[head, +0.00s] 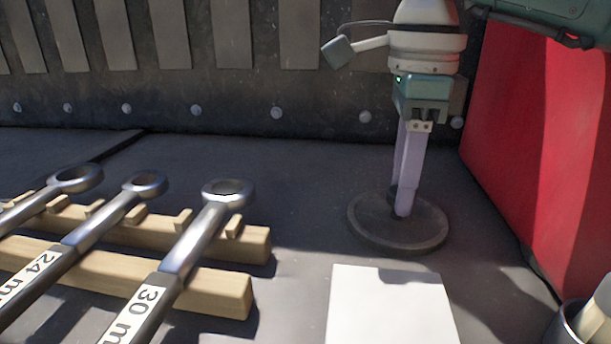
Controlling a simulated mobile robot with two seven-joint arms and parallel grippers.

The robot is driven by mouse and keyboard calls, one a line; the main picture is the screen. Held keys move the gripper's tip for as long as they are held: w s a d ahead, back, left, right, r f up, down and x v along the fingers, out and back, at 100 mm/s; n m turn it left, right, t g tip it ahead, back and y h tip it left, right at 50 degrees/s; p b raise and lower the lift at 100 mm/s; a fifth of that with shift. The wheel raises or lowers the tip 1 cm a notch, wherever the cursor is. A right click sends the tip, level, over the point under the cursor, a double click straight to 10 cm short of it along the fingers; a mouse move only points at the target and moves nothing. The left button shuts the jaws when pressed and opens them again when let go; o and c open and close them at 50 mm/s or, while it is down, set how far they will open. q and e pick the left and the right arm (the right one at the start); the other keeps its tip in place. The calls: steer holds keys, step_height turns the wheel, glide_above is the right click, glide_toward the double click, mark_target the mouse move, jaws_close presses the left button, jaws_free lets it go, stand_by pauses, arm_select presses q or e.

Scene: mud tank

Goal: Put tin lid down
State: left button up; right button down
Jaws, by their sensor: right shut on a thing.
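The tin lid (368,231) is a dark grey round disc with a raised knob at its middle. It lies flat at or just above the dark surface, right of centre in the head view; I cannot tell whether it touches. My right gripper (402,205) points straight down over the lid. Its pale fingers are shut on the lid's knob, which they mostly hide. My left gripper is not in view.
Several ring spanners (205,230) lie on a notched wooden rack (215,290) at the left. A white sheet (390,310) lies just in front of the lid. A red panel (535,150) stands at the right. A metal cup (567,325) is at the lower right corner.

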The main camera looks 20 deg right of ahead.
steer(key=shift+r, duration=0.1)
steer(key=shift+c, duration=2.4)
jaws_free()
steer(key=shift+r, duration=0.15)
step_height(320, 180, up, 7)
steer(key=shift+w+f+b, duration=0.1)
steer(key=shift+f+b, duration=0.05)
steer(key=shift+b, duration=0.55)
step_height(320, 180, up, 5)
steer(key=shift+r+p, duration=0.1)
steer(key=shift+p, duration=0.35)
